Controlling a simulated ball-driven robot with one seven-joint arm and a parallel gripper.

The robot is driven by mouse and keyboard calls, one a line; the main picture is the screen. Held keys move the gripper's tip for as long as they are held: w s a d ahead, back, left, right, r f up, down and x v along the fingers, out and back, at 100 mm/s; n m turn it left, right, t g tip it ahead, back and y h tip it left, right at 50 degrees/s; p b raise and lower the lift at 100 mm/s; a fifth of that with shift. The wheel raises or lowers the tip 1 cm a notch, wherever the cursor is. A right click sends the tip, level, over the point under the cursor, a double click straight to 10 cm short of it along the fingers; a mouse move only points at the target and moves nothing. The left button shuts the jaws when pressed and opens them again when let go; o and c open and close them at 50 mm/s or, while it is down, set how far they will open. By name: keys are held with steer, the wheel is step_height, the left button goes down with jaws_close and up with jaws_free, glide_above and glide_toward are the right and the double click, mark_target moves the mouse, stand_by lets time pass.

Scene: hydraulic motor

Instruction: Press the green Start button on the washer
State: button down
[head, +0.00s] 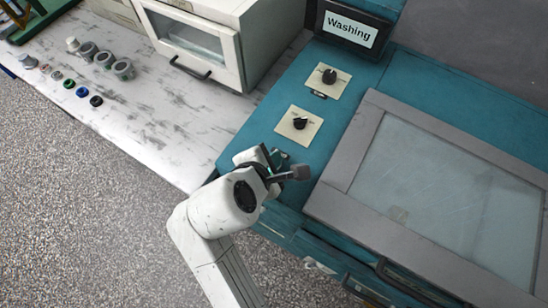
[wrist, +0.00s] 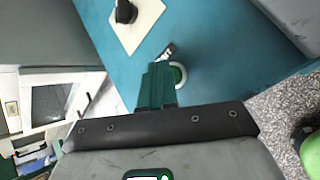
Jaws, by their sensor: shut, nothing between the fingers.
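The washer (head: 264,122) is a teal machine, and its screen (head: 348,30) reads "Washing". My gripper (head: 277,157) is over the near left part of the washer's top panel, below the two dials. In the wrist view its fingers (wrist: 160,72) are shut and empty. A round button with a pale rim and green centre (wrist: 180,74), apparently the Start button, shows just right of the fingertips. The fingers partly cover it. I cannot tell whether they touch it or whether it is pressed in. The arm hides the button in the head view.
Two black dials on cream plates, upper (head: 329,76) and lower (head: 300,123), sit above my gripper. A grey-framed glass lid (head: 440,190) is to the right. A white counter (head: 140,110) at left holds several small parts and a white cabinet (head: 205,45).

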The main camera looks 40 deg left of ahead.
stand_by(0.4)
steer(key=shift+r+p, duration=0.75)
steer(key=shift+p, duration=0.45)
steer(key=shift+r, duration=0.1)
step_height(320, 180, up, 2)
steer(key=p, duration=0.3)
steer(key=shift+r, duration=0.25)
steer(key=shift+r+p, duration=0.9)
steer(key=shift+r, duration=0.25)
